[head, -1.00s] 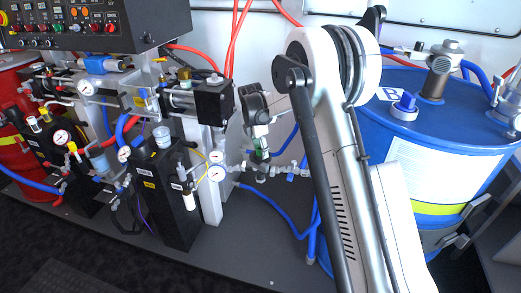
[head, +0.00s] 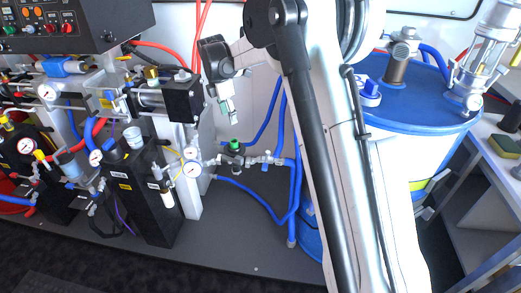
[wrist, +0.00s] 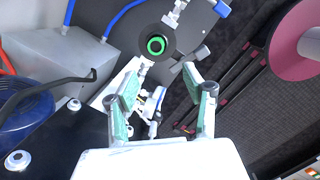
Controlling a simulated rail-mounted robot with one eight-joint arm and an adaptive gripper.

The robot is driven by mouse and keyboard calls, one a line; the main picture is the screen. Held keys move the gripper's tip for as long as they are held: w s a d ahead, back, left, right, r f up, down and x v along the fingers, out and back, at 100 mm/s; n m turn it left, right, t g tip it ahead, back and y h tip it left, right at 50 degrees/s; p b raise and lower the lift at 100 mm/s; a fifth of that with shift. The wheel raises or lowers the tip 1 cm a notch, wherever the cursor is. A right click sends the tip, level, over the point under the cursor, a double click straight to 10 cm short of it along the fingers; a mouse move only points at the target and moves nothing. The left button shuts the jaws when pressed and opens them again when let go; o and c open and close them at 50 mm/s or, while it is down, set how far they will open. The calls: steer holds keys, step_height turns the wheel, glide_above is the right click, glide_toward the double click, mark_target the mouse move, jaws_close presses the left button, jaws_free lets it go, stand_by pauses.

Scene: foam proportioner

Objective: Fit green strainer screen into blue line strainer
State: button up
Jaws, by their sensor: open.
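The green strainer screen (head: 235,145) stands at the top of the line strainer (head: 236,158), on the metal pipe run with blue hoses. In the wrist view the screen is a bright green ring (wrist: 156,45) with a dark centre, set in the strainer's dark round body (wrist: 145,38). How deep it sits cannot be told. My gripper (head: 229,110) is above the strainer, apart from it, pointing down. In the wrist view my gripper (wrist: 160,76) has its two green-padded fingers spread with nothing between them.
The blue drum (head: 430,105) stands at the right, partly behind my arm. Black units with gauges and a white post (head: 191,190) stand left of the strainer. Blue hoses (head: 262,205) loop below it. The grey floor plate in front is clear.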

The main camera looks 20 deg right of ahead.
steer(key=s+d+r+m+t, duration=0.1)
steer(key=s+r+m+t, duration=0.1)
steer(key=s+r+m, duration=0.6)
steer(key=s+r+m+t, duration=0.1)
steer(key=s+r, duration=0.4)
steer(key=s, duration=0.7)
steer(key=s+f+m+t+y, duration=0.1)
steer(key=s+f+m+t, duration=0.2)
steer(key=s+m, duration=0.8)
steer(key=s+f, duration=0.1)
steer(key=s, duration=1)
steer(key=shift+d+y, duration=0.3)
step_height(320, 180, up, 6)
steer(key=p, duration=0.5)
steer(key=shift+f+p, duration=0.25)
steer(key=shift+p, duration=0.1)
